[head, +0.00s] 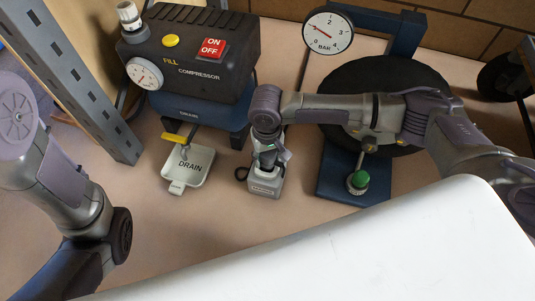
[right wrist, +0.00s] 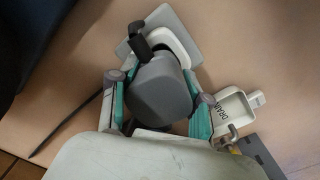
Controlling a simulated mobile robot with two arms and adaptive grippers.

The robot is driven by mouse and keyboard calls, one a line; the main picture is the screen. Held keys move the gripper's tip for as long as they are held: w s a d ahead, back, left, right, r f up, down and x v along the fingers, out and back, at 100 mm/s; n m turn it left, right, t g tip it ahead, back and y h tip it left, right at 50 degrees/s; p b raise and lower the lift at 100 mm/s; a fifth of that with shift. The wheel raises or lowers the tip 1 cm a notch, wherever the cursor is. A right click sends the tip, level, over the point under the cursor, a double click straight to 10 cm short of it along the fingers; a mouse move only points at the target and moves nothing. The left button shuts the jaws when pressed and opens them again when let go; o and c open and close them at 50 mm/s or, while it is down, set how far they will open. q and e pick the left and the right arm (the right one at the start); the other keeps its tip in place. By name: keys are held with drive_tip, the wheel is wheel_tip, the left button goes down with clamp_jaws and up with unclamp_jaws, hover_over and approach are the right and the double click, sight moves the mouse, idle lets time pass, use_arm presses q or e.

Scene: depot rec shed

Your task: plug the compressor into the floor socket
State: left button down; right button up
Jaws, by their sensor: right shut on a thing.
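The black compressor (head: 207,85) stands at the back left with a red ON/OFF switch and a yellow FILL button. The pale grey floor socket (head: 264,189) sits on the floor below my right gripper (head: 267,158). In the right wrist view my right gripper (right wrist: 158,84) has its teal-sided fingers shut on a grey plug (right wrist: 160,95) with a short black cable end. The plug is at the socket, whose pale housing (right wrist: 182,45) shows behind it. I cannot tell whether it is seated. My left gripper is out of view; only its arm shows.
The DRAIN tray (head: 187,168) lies on the floor left of the socket, under a yellow-handled valve (head: 178,139). A blue gauge stand (head: 345,185) with a tyre (head: 385,78) is to the right. A grey metal post (head: 75,75) rises at left.

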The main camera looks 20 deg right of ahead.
drive_tip(key=shift+f, duration=0.65)
drive_tip(key=o, duration=1.2)
drive_tip(key=shift+o, duration=0.2)
